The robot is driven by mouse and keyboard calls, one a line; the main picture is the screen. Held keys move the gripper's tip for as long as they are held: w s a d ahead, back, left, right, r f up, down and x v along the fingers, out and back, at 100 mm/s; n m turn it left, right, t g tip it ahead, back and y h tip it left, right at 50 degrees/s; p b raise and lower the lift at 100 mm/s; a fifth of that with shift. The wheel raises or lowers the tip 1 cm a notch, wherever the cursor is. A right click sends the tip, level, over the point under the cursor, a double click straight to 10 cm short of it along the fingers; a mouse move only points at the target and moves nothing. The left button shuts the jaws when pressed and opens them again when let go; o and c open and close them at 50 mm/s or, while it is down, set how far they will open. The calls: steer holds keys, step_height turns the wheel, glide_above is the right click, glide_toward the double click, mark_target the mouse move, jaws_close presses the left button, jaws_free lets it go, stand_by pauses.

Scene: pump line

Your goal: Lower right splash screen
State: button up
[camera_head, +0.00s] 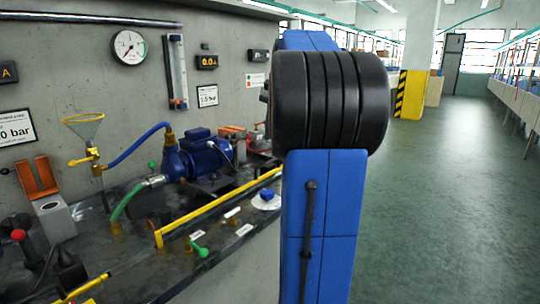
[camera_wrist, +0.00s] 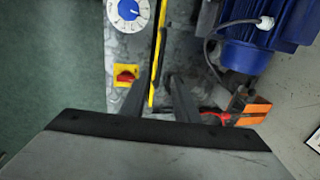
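A long yellow rail, which looks like the top edge of the right splash screen (camera_head: 215,207), runs along the front of the bench in the head view. A short yellow post stands at its near end; any clear panel is too faint to make out. In the wrist view the yellow rail (camera_wrist: 158,48) runs lengthwise and passes close by the left finger. My gripper (camera_wrist: 167,78) is open, with a narrow gap between its dark fingers. I cannot tell whether a finger touches the rail. In the head view my arm hides the gripper.
A blue pump motor (camera_head: 208,158) stands behind the rail; it also shows in the wrist view (camera_wrist: 250,45). A red knob on a yellow base (camera_wrist: 126,75) and a white dial (camera_wrist: 128,14) lie left of the rail. An orange-topped part (camera_wrist: 247,112) sits right. The green floor (camera_head: 440,170) is clear.

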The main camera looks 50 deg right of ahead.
step_height(320, 180, down, 8)
steer(key=w, duration=0.1)
steer(key=shift+w, duration=0.25)
steer(key=shift+r, duration=0.15)
steer(key=shift+c, duration=0.3)
jaws_close()
